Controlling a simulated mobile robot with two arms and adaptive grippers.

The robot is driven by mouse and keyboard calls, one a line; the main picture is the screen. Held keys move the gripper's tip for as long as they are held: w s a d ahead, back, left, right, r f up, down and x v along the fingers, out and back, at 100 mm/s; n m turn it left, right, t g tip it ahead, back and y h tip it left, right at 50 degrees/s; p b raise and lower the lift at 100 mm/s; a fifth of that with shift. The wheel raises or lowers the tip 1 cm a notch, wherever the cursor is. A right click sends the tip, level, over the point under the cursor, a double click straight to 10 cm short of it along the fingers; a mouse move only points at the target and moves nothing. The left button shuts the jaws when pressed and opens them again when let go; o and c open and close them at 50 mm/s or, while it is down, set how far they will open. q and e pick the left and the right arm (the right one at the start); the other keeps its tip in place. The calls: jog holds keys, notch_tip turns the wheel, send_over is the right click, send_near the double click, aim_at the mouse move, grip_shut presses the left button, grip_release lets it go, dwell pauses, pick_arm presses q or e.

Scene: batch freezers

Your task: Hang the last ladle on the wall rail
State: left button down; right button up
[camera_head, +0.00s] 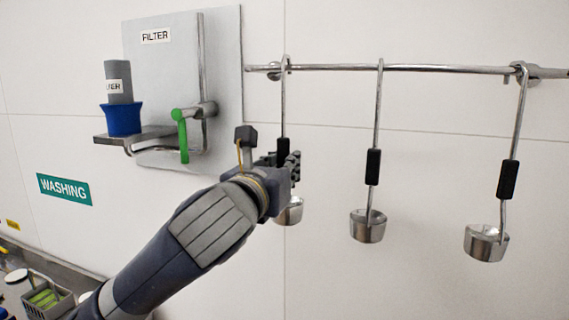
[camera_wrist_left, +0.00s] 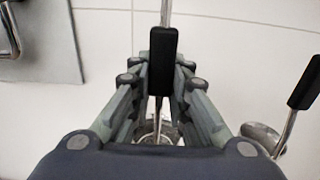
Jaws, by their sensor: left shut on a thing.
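The steel wall rail (camera_head: 430,68) runs across the upper right of the head view. The left ladle (camera_head: 283,110) is upright, its hooked top at the rail near the rail's left end; whether the hook bears on the rail I cannot tell. My left gripper (camera_head: 289,165) is shut on this ladle's black grip, which shows between the fingers in the left wrist view (camera_wrist_left: 162,60). The gripper partly hides the ladle's lower handle and cup. A middle ladle (camera_head: 373,167) and a right ladle (camera_head: 508,178) hang from the rail. My right gripper is out of view.
Left of the rail is a grey FILTER panel (camera_head: 222,95) with a green-handled tap (camera_head: 182,135) and a shelf holding a blue-based cylinder (camera_head: 122,118). A grey basket (camera_head: 47,298) stands lower left. The wall below the ladles is clear.

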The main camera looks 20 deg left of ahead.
pick_arm(q)
jog(key=shift+f, duration=0.1)
jog(key=c, duration=1.4)
grip_release()
jog(key=shift+c, duration=0.2)
